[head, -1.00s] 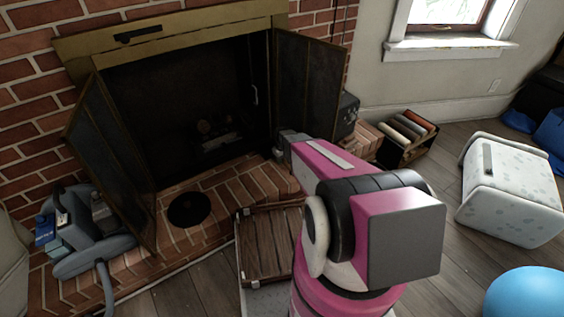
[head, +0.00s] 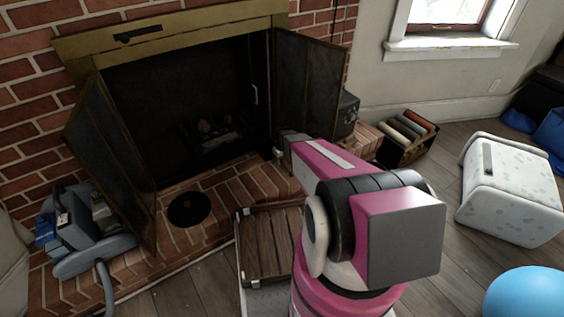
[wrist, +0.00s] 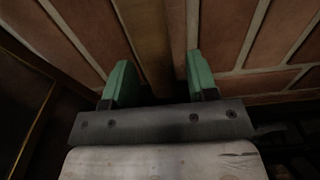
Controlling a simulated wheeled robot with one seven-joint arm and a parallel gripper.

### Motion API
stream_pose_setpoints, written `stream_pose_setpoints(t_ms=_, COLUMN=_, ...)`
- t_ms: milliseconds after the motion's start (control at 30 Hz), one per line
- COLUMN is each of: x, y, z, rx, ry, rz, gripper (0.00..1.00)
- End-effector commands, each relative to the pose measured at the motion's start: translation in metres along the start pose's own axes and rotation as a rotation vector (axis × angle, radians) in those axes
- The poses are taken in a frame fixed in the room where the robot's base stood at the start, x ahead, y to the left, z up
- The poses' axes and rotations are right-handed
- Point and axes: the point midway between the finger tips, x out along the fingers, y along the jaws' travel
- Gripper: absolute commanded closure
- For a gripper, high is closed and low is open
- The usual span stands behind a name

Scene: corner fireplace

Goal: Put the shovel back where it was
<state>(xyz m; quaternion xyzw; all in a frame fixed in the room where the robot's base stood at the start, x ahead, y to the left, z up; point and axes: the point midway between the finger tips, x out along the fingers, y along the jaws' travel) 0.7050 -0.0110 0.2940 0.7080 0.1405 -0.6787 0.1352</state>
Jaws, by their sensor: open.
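My gripper (wrist: 159,82) is open in the wrist view, with two green fingertips apart. Nothing is clearly held between them. Brownish strips and red brick with pale joints lie beyond the fingertips. In the head view my pink arm reaches toward the fireplace (head: 185,110), and its far end is by the foot of the right-hand door (head: 307,90). The fingers are mostly hidden there. I cannot make out the shovel in either view. Thin dark upright rods (head: 346,20) show against the wall beyond that door, too small to identify.
The brick hearth (head: 240,185) carries a dark round disc (head: 189,209) and a grey-blue vacuum-like object (head: 85,240). A wooden slatted crate (head: 270,245) is beside my arm. A roll rack (head: 408,138), white patterned box (head: 510,190) and blue ball (head: 525,293) are at right.

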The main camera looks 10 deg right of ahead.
Motion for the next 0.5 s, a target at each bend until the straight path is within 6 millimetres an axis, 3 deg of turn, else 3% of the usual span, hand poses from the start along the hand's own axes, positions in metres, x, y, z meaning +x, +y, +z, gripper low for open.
stream_pose_setpoints(t_ms=300, x=-0.063, y=-0.001, z=0.002, rx=0.0, ry=0.001, rz=0.0, gripper=0.47)
stream_pose_setpoints(t_ms=500, x=-0.095, y=-0.001, z=0.001, rx=0.0, ry=0.001, rz=0.0, gripper=0.47)
